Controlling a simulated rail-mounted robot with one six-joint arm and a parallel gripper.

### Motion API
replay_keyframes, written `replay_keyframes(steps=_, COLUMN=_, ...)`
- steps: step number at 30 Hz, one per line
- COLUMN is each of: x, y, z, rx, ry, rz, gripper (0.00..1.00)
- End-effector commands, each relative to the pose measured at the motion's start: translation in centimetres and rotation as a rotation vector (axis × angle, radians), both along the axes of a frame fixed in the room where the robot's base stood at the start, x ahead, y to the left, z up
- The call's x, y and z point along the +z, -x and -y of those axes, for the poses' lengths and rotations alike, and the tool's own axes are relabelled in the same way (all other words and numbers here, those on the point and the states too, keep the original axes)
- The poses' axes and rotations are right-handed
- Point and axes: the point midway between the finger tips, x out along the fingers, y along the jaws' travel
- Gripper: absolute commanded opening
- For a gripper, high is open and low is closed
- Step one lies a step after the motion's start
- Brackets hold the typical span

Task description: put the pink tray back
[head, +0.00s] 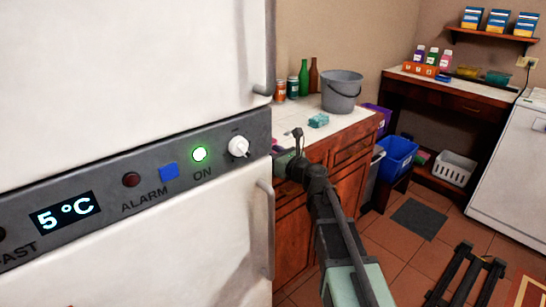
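A small pink-magenta sliver (276,143) shows on the counter at the fridge's edge in the head view. It may be part of the pink tray, but I cannot tell. The fridge hides the rest of it. My arm reaches up from the lower middle to the counter's left end, and its far end goes behind the fridge edge.
The white fridge (130,60) fills the left. On the counter (290,115) are a grey bucket (342,92), a teal sponge-like thing (318,120) and bottles (304,77). A blue bin (397,154) and white basket (454,168) stand beyond. Open tiled floor (390,240) lies right of my arm.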

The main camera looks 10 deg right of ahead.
Motion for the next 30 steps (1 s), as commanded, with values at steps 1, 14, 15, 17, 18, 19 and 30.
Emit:
replay_keyframes(steps=1, x=-0.3, y=0.0, z=0.0, rx=0.000, ry=0.000, rz=0.000, gripper=0.00)
replay_keyframes(steps=14, x=-0.2, y=0.0, z=0.0, rx=0.000, ry=0.000, rz=0.000, gripper=0.55)
replay_keyframes(steps=15, x=0.0, y=0.0, z=0.0, rx=0.000, ry=0.000, rz=0.000, gripper=0.55)
replay_keyframes(steps=17, x=0.4, y=0.1, z=0.0, rx=0.000, ry=0.000, rz=0.000, gripper=0.55)
replay_keyframes(steps=18, x=0.1, y=0.7, z=0.3, rx=-0.001, ry=0.000, rz=0.000, gripper=0.55)
replay_keyframes(steps=19, x=0.1, y=1.2, z=0.6, rx=-0.001, ry=0.000, rz=0.000, gripper=0.55)
replay_keyframes(steps=30, x=0.0, y=9.1, z=5.4, rx=-0.003, ry=0.000, rz=0.000, gripper=0.55)
